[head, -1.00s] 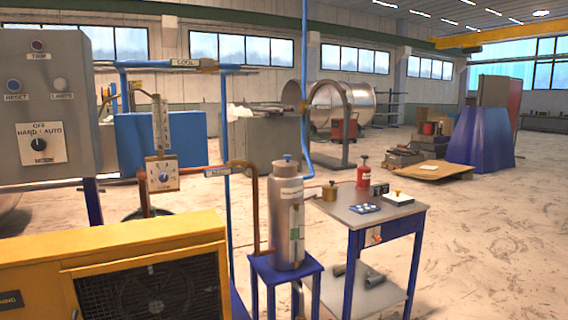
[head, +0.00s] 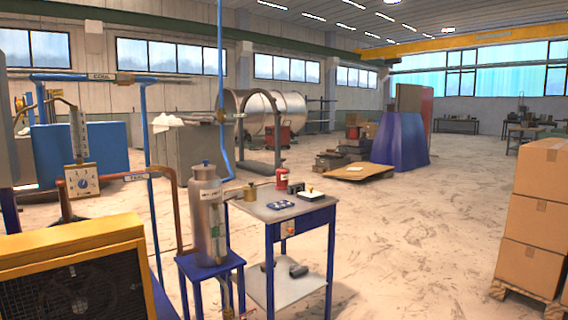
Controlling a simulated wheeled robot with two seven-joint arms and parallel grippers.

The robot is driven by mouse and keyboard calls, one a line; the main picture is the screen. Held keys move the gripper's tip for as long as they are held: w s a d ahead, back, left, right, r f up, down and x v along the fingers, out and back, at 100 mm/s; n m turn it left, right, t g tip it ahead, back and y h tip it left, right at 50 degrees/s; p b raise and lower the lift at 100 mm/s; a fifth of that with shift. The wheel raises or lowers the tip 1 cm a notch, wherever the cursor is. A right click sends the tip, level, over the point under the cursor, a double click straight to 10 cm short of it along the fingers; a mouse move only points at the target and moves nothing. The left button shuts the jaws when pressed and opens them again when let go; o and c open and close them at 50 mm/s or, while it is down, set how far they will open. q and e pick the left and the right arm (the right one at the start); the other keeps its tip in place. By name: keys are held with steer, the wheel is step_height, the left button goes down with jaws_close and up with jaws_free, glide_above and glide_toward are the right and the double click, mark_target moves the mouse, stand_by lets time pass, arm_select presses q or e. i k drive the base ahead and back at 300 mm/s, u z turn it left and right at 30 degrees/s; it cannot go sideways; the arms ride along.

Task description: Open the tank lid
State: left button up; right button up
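A large horizontal steel tank (head: 291,113) lies at the back, left of centre. A dark round arch or ring (head: 279,140) stands at its near end. I cannot tell from here whether its lid is open or shut. Neither of my grippers is in view.
A yellow unit (head: 72,240) and pipework fill the near left. A blue-framed table (head: 262,213) with small items stands beside the silver cylinder. Cardboard boxes (head: 535,215) are stacked at right. A blue tapered block (head: 402,142) stands farther back. The floor right of centre is clear.

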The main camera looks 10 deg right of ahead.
mark_target(205, 166)
steer(key=z, duration=1.05)
steer(key=i, duration=1.7)
steer(key=u, duration=0.4)
